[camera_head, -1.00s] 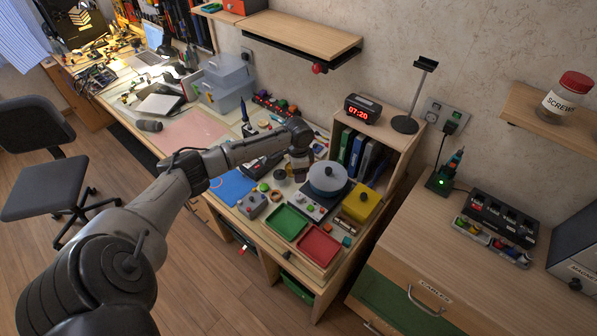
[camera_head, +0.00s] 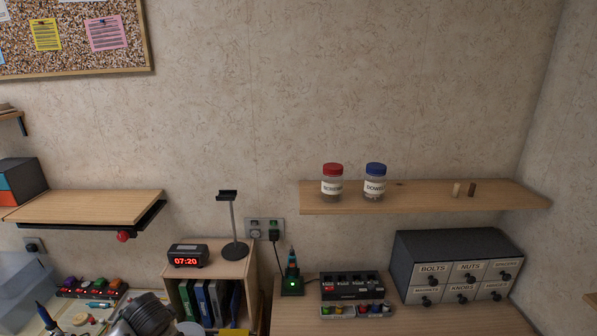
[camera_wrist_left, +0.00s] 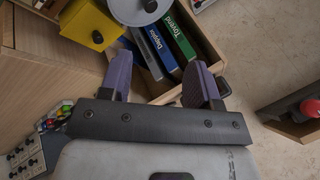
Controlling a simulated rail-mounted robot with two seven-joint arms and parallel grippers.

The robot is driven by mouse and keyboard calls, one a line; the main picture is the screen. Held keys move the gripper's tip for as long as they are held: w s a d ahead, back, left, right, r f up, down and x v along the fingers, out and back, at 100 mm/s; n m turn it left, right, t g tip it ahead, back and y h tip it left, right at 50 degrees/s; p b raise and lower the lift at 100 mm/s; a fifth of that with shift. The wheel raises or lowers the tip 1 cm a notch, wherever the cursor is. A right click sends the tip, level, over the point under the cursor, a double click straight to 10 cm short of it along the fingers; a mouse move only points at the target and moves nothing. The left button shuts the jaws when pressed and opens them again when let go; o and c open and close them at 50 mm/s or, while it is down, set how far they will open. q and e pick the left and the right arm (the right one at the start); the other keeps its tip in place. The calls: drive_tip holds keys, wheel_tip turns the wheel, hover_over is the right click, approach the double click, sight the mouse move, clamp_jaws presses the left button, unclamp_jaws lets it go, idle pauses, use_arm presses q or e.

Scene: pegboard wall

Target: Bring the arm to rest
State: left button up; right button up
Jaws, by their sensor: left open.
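My left gripper (camera_wrist_left: 160,82) is open in the left wrist view, its two purple fingers apart with nothing held between them. Beyond the fingers is the small wooden cubby with upright binders (camera_wrist_left: 178,42), one blue and one green among them. In the head view only a dark rounded part of my left arm (camera_head: 146,314) shows at the bottom edge, near the binders (camera_head: 208,300). The left fingers are hidden in the head view. My right gripper is in neither view.
A yellow box (camera_wrist_left: 92,24) and a grey round lid (camera_wrist_left: 138,8) are close to the left gripper. A digital clock (camera_head: 188,255) and a stand (camera_head: 233,225) top the cubby. Jars (camera_head: 332,182) stand on the right shelf (camera_head: 420,199); a labelled drawer unit (camera_head: 455,268) is below.

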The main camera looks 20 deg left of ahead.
use_arm(q)
drive_tip(key=s+d+t+h, duration=0.15)
drive_tip(key=s+d, duration=0.35)
drive_tip(key=d, duration=0.5)
drive_tip(key=s+d+t+h, duration=0.1)
drive_tip(key=s+d+t, duration=0.25)
drive_tip(key=d, duration=0.65)
drive_tip(key=s+d+f+n+g+h, duration=0.1)
drive_tip(key=s+d+f+g, duration=0.2)
drive_tip(key=s, duration=0.5)
drive_tip(key=s+d+f+g+h+p, duration=0.1)
drive_tip(key=s+d+f, duration=0.1)
drive_tip(key=s+f, duration=0.4)
drive_tip(key=s+d+f+n+g, duration=0.1)
drive_tip(key=s+d+f+g, duration=0.15)
drive_tip(key=s, duration=0.65)
drive_tip(key=w+p+v, duration=0.2)
drive_tip(key=p+v, duration=0.9)
drive_tip(key=w+r+p+v, duration=0.1)
drive_tip(key=w+p+v, duration=0.2)
drive_tip(key=p+v, duration=0.8)
drive_tip(key=shift+w+d+r+t, duration=0.15)
drive_tip(key=shift+w+d+t, duration=0.05)
drive_tip(key=shift+w+t, duration=0.25)
